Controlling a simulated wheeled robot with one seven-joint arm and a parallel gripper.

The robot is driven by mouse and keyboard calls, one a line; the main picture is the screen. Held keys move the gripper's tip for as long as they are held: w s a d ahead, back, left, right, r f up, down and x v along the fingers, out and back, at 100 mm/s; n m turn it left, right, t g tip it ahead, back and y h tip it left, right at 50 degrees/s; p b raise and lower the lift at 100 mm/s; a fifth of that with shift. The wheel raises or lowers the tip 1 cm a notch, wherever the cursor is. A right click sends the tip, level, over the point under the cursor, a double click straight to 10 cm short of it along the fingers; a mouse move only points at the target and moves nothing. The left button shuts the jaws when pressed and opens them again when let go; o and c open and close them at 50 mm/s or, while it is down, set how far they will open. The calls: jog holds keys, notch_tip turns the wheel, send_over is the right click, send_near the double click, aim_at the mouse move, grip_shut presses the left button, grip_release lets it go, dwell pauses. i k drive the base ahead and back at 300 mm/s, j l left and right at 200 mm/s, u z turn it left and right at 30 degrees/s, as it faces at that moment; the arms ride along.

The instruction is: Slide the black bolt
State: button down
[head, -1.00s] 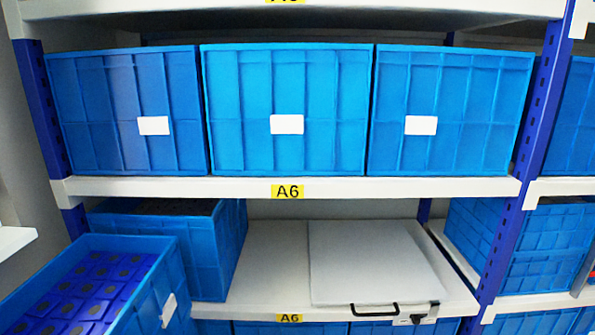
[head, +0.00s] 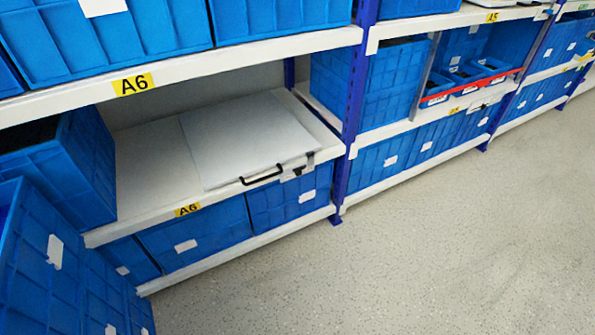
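A flat white panel (head: 255,138) lies on the middle shelf in the head view. A black bar handle (head: 262,178) is on its front edge. A small black part (head: 298,171), which looks like the bolt, sits just right of the handle, beside a small white plate (head: 310,161). It is too small to tell which way the bolt is slid. My gripper and arm are not in view.
Blue bins fill the shelf above and the one below (head: 195,238). More blue bins (head: 55,255) stand at the lower left, close to me. A blue upright post (head: 352,100) is right of the panel. The speckled floor (head: 440,240) is clear at the right.

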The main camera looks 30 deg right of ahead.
aim_at(298, 171)
jog(key=i+l, duration=0.1)
jog(key=i, duration=0.6)
jog(key=i+l, duration=0.3)
jog(key=l, duration=0.25)
